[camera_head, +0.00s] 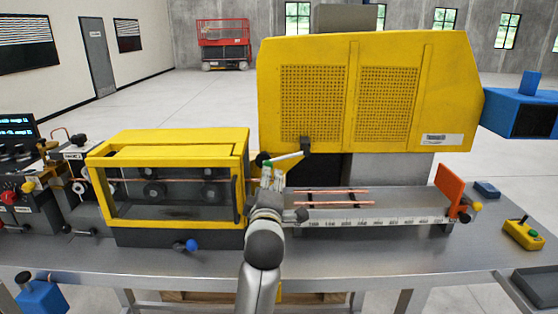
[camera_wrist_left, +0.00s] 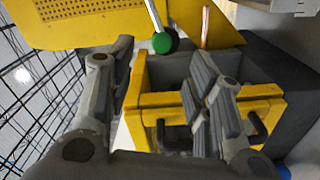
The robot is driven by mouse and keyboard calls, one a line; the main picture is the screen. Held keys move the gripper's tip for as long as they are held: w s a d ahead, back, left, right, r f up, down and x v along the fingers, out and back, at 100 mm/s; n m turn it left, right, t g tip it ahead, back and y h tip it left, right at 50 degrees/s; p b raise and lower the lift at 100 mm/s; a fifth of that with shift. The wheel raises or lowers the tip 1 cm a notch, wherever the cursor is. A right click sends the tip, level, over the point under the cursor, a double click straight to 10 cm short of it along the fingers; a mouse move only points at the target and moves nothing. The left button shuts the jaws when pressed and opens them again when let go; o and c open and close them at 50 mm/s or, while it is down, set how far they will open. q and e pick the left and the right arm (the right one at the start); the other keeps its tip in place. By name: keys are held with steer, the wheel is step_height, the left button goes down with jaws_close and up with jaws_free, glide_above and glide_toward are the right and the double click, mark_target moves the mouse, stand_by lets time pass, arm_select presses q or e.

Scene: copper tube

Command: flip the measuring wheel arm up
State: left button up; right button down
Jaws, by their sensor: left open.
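In the left wrist view a metal lever with a green ball knob (camera_wrist_left: 165,42) hangs down from the top, beside a copper tube (camera_wrist_left: 205,27). It looks like the measuring wheel arm, though the wheel is not clear. My left gripper (camera_wrist_left: 162,62) is open; the knob lies ahead, between the directions of its fingers, with nothing held. Contact cannot be told. In the head view my left gripper (camera_head: 272,180) is at the right end of the yellow-framed box (camera_head: 172,137), and hides much of the spot around the lever. My right gripper is not in view.
A big yellow guard (camera_head: 350,90) stands behind. To the right, copper tubes (camera_head: 340,191) lie above a ruler rail (camera_head: 370,220) ending at an orange plate (camera_head: 450,188). A blue knob (camera_head: 191,246) sticks out front. The grey bench (camera_head: 330,258) is mostly clear in front.

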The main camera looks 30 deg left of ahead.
arm_select(q)
steer(key=shift+a+p+x, duration=0.15)
steer(key=shift+p+x, duration=0.8)
steer(key=shift+x, duration=1.8)
steer(key=shift+a+p+x, duration=0.15)
steer(key=shift+p+x, duration=0.8)
steer(key=shift+x, duration=1.8)
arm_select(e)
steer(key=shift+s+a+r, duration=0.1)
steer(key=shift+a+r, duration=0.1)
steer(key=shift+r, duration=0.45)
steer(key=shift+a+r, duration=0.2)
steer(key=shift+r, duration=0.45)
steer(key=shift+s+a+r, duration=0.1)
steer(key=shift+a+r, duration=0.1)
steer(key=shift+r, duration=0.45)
arm_select(q)
steer(key=shift+s, duration=0.15)
jaws_close()
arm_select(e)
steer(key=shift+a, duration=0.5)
